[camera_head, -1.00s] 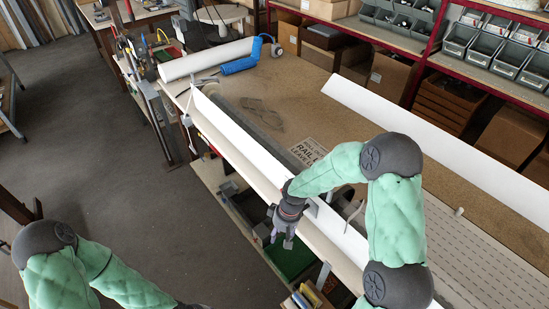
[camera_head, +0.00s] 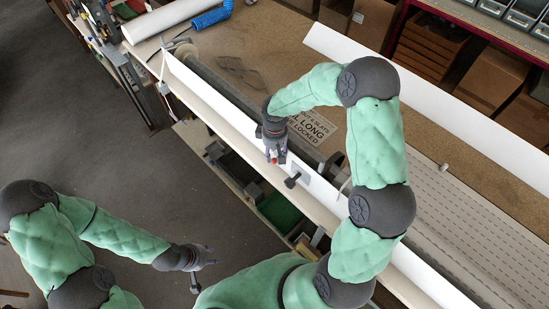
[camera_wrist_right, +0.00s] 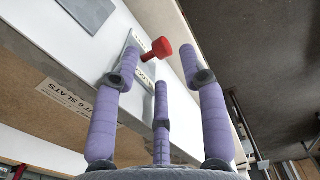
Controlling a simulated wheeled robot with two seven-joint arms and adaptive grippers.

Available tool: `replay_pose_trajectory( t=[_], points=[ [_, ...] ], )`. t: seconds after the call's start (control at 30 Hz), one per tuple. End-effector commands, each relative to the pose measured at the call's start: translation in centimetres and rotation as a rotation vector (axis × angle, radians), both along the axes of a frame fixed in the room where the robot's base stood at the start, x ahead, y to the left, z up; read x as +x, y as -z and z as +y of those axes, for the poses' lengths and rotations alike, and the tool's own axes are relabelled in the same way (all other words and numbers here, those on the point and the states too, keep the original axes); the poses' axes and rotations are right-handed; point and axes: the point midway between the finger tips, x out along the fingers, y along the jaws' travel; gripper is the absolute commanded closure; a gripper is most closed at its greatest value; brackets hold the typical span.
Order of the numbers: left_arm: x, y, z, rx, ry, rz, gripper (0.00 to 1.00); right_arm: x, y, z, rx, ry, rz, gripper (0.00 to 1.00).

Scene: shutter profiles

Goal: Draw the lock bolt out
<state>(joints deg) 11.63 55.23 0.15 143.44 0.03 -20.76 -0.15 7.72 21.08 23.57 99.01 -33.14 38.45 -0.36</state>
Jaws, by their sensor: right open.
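The lock bolt's red knob (camera_wrist_right: 157,48) stands out on a short stem from a small labelled metal plate (camera_wrist_right: 138,65) on the white rail, in the right wrist view. In the head view the red knob (camera_head: 273,159) is a small spot among my right fingers. My right gripper (camera_head: 275,159) is at the rail's front face; in its wrist view its lilac fingers (camera_wrist_right: 155,75) are spread, with the knob ahead near their tips and not gripped. My left gripper (camera_head: 208,258) hangs empty over the floor at lower left; its finger opening is unclear.
A black knob (camera_head: 292,181) sticks out from the rail just right of my right gripper. A sign (camera_head: 314,126) lies on the bench behind. A white profile (camera_head: 430,85) lies across the back. Open shelves with a green tray (camera_head: 280,210) sit below the rail.

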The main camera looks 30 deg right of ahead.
Motion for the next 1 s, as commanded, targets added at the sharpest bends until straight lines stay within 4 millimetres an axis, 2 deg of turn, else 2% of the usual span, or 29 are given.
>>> replay_pose_trajectory(
  t=[0.1,0.3,0.67,0.7,0.83,1.0],
  points=[
    [0.0,0.1,0.0,0.000,0.000,-0.001,0.60,-0.1,2.0,0.0,0.001,0.000,0.001,0.57],
    [0.0,0.2,0.0,0.000,0.000,-0.001,0.60,0.0,3.9,0.0,0.001,0.001,0.000,0.57],
    [0.0,0.2,0.0,0.000,0.000,-0.001,0.60,0.0,4.3,0.0,0.002,0.001,-0.002,0.57],
    [0.0,0.2,0.0,0.000,0.000,-0.001,0.60,0.0,4.3,0.0,0.002,0.001,-0.002,0.62],
    [0.0,0.2,0.0,0.000,0.000,-0.001,0.60,0.0,4.3,0.0,0.002,0.001,-0.002,0.99],
    [0.0,0.2,0.0,0.000,0.000,-0.001,0.60,0.0,4.3,0.1,0.001,0.000,-0.001,1.00]
  ],
)
